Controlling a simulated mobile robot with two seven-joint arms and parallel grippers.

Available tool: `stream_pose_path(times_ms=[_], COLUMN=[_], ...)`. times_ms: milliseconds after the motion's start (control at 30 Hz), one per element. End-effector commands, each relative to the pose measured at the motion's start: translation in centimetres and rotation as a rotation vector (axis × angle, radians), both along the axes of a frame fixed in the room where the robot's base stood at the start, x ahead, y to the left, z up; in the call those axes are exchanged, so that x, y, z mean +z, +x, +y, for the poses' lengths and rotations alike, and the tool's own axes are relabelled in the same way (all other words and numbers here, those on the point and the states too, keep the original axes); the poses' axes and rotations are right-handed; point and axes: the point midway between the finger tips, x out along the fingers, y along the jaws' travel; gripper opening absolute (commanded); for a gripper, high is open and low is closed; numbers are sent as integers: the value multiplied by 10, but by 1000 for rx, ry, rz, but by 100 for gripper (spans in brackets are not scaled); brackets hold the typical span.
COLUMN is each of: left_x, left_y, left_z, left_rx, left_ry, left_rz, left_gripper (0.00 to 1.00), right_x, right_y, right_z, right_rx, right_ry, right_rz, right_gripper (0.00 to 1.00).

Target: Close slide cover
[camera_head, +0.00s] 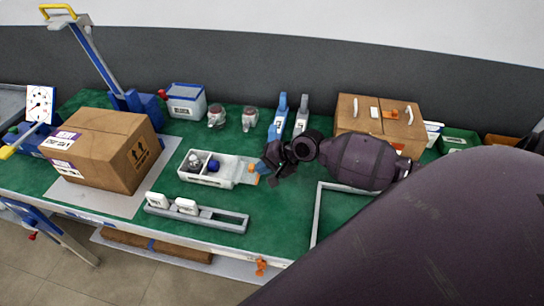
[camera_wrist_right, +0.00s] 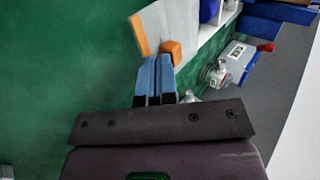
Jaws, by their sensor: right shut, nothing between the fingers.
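Contact with the knob cannot be told. My left gripper is not in view.
A grey rail (camera_head: 225,221) with two white blocks lies in front of the box. A cardboard box (camera_head: 105,150) stands to the left. Jars (camera_head: 216,116), blue and grey upright pieces and another carton (camera_head: 372,118) stand behind. Bare mat lies right of the rail.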

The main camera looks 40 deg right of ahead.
Motion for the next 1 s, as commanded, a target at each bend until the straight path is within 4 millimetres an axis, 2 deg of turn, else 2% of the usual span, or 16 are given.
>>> stream_pose_path(times_ms=[433,800,1000], left_x=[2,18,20], left_y=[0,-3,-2], left_z=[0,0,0], left_rx=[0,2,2], left_ry=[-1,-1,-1], left_rz=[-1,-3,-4], left_gripper=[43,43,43], right_x=[1,3,1], right_y=[5,56,68], right_z=[4,48,58], right_rx=[0,-1,1], right_ry=[1,4,1], right_rz=[-2,-3,-2], right_gripper=[0,0,0])
